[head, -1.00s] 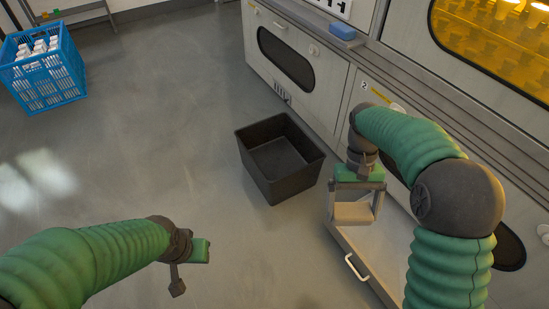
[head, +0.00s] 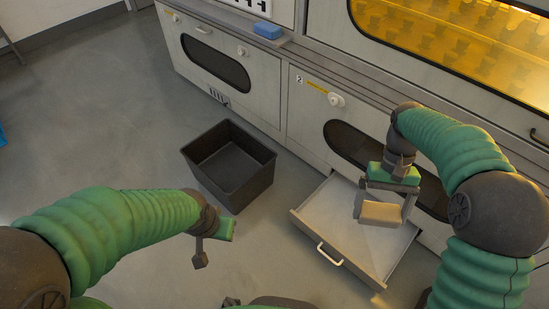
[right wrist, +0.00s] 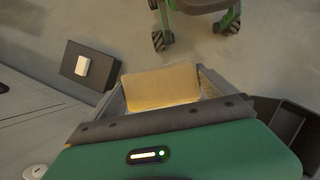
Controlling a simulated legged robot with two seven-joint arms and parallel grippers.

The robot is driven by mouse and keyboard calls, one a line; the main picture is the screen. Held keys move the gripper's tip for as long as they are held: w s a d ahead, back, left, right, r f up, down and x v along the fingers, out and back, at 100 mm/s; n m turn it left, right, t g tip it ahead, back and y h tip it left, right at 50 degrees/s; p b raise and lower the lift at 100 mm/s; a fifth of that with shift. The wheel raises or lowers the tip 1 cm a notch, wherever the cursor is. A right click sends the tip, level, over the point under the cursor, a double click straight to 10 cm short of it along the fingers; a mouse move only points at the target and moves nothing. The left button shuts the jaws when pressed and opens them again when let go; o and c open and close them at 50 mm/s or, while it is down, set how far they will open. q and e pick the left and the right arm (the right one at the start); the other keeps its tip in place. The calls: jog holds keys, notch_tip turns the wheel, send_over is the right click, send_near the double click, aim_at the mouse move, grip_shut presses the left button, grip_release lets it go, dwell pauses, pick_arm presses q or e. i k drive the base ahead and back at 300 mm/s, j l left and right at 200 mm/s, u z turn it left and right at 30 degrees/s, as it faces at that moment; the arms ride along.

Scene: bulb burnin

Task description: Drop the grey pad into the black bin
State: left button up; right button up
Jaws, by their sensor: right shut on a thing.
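The grey pad, a pale block that looks beige in this light, is in my right gripper (head: 383,208). The pad (head: 381,214) hangs between the two fingers, over the open drawer in the head view. In the right wrist view the pad (right wrist: 162,86) spans the fingers. The black bin (head: 254,186) stands on the floor left of the drawer, and its inside looks empty. The right gripper is to the right of the bin, not over it. A dark bin edge (right wrist: 288,121) shows at right in the wrist view. My left gripper (head: 213,246) is in front of the bin; its jaw opening is unclear.
The open white drawer (head: 325,205) sticks out of the cabinet under the right gripper. The grey cabinet (head: 262,88) runs behind the bin, with a blue block (head: 268,31) on its ledge. The floor (head: 95,130) left of the bin is clear.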

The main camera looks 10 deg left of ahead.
aim_at(236, 172)
jog(key=i+j+z, duration=0.15)
jog(key=j, duration=0.3)
jog(key=i+j+z, duration=0.2)
jog(key=j, duration=0.3)
jog(key=i+j+z, duration=0.15)
jog(key=j, duration=0.35)
jog(key=i+j+z, duration=0.2)
jog(key=j, duration=0.35)
jog(key=j+z, duration=0.15)
jog(key=j, duration=0.35)
jog(key=i+j, duration=0.1)
jog(key=j, duration=0.8)
jog(key=i+j, duration=0.1)
jog(key=j, duration=0.8)
jog(key=i+j, duration=0.1)
jog(key=j, duration=0.8)
jog(key=i+z, duration=0.05)
